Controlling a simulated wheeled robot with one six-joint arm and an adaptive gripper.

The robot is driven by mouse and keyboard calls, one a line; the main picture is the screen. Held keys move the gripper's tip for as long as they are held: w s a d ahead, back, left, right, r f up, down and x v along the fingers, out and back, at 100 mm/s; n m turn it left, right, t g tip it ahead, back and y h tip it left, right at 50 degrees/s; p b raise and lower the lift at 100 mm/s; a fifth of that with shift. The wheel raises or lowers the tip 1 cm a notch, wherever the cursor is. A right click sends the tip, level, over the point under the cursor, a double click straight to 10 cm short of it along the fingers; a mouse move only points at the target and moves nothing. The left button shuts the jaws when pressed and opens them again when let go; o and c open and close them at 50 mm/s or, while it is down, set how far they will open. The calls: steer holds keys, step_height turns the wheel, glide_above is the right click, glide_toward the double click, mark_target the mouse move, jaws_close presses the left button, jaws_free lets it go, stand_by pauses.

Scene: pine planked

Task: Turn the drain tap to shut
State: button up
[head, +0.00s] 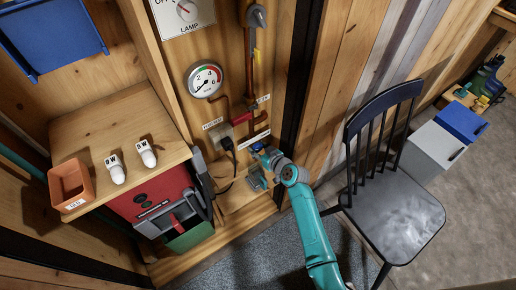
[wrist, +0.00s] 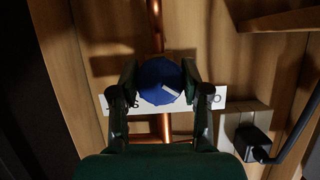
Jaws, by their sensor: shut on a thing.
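The drain tap is a round blue knob (wrist: 158,88) on a copper pipe (wrist: 155,22). In the wrist view it sits between the two dark fingers of my gripper (wrist: 161,80), which are shut on its sides. A short white mark on the knob's face slants toward the lower right. A white label plate (wrist: 222,98) shows behind the knob, with an S at left and an O at right; its middle is hidden. In the head view my gripper (head: 260,160) is at the low pipework, and the tap is mostly hidden by it.
A plug in a socket (head: 222,136) with a black cable is left of the tap. A pressure gauge (head: 204,79) and red valve handle (head: 242,118) are above. A red machine (head: 152,203) stands left, a black chair (head: 392,215) right.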

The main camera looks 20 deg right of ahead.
steer(key=shift+m+y, duration=0.4)
steer(key=shift+m, duration=0.2)
steer(key=o, duration=1.2)
steer(key=shift+c, duration=0.2)
steer(key=v, duration=1.2)
steer(key=shift+w+r, duration=0.1)
